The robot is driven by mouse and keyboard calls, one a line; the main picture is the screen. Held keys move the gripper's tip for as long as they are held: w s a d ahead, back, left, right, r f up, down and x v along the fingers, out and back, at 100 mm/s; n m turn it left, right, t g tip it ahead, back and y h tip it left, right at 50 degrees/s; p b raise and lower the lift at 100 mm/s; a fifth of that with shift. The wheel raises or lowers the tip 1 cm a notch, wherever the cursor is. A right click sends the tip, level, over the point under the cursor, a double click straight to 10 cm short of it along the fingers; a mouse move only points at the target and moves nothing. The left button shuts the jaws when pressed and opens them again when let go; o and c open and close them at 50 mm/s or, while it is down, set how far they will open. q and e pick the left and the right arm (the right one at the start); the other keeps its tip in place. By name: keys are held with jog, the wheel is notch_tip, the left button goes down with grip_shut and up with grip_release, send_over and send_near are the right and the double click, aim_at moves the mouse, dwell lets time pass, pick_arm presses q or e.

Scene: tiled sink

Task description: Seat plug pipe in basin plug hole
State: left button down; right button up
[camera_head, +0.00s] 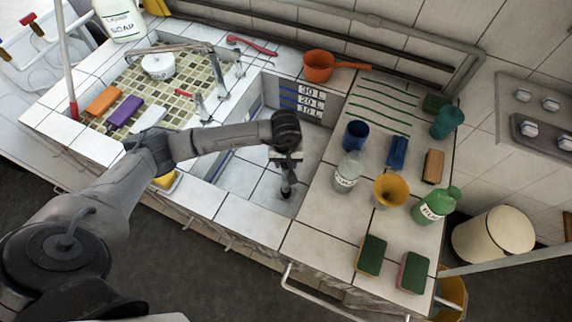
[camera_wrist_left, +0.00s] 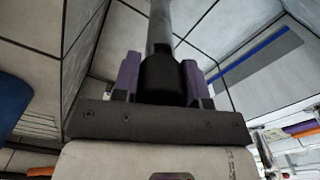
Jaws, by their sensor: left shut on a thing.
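My left gripper (camera_head: 287,160) reaches down into the tiled basin (camera_head: 240,177) and is shut on the plug pipe (camera_head: 286,178). In the left wrist view, the purple fingers of the left gripper (camera_wrist_left: 162,76) stand on either side of the pipe's black section. The grey length of the plug pipe (camera_wrist_left: 160,22) runs away from them to the top edge. In the head view the pipe looks near upright, its dark lower end close to the basin floor. The plug hole is hidden or cannot be told from that dark end. My right gripper is not in view.
Right of the basin, the tiled counter holds a blue cup (camera_head: 356,136), a yellow funnel (camera_head: 390,190), bottles and sponges. An orange pot (camera_head: 320,67) sits behind the basin. A mosaic tray area (camera_head: 190,75) with a faucet lies to the left. Basin walls surround the gripper.

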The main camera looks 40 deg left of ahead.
pick_arm(q)
notch_tip(320, 180, down, 3)
jog(key=shift+p, duration=0.3)
jog(key=shift+f, duration=0.15)
jog(key=shift+f+b, duration=0.15)
jog(key=shift+b, duration=0.15)
jog(key=c, duration=0.7)
grip_release()
jog(key=shift+o, duration=0.2)
